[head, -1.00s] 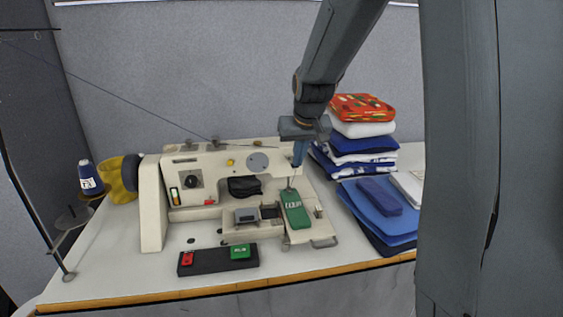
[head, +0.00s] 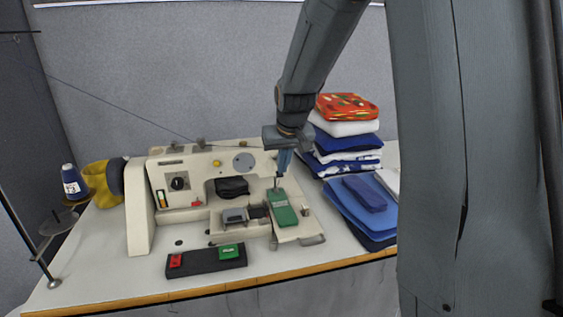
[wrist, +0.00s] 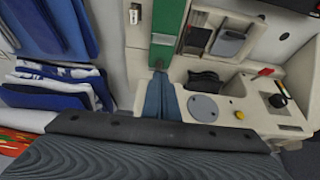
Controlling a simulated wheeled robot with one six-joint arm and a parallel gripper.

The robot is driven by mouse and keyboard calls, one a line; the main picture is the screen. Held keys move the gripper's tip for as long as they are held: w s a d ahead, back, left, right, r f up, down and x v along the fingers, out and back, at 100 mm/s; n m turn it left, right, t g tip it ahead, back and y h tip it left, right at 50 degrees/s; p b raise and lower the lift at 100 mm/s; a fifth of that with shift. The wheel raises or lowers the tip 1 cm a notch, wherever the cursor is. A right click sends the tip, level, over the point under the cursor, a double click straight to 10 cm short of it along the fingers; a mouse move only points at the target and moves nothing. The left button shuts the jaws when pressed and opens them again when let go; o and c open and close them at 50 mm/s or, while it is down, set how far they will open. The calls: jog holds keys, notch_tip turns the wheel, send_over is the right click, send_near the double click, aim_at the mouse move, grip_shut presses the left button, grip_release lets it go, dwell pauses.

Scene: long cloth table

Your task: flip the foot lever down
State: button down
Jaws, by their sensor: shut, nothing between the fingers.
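A long green lever (head: 283,210), which looks like the foot lever, lies along the right end of the cream sewing machine (head: 140,215). It also shows at the top of the wrist view (wrist: 168,22). My gripper (head: 277,186) is shut and empty, pointing down at the lever's far end. In the wrist view its blue fingers (wrist: 159,76) are together at that end. They look very close to the lever; I cannot tell whether they touch it. The lever appears to lie nearly flat.
A black box with red and green buttons (head: 205,261) sits at the table's front. Folded blue cloths (head: 340,205) and a stack of folded fabric (head: 348,129) stand close on the right. A thread spool (head: 70,181) is at far left. Bare table shows front right.

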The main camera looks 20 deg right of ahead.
jog(key=shift+r, duration=0.3)
jog(key=s+a+r, duration=0.1)
jog(key=s+r, duration=0.5)
jog(key=s, duration=0.6)
jog(key=shift+p, duration=0.4)
jog(key=shift+s+r, duration=0.1)
jog(key=s+a+f+n+g, duration=0.1)
jog(key=s+a+f+g, duration=0.3)
jog(key=s+f, duration=0.9)
jog(key=s+a, duration=0.1)
jog(key=s, duration=0.2)
jog(key=shift+f+y, duration=0.3)
jog(key=shift+a, duration=0.1)
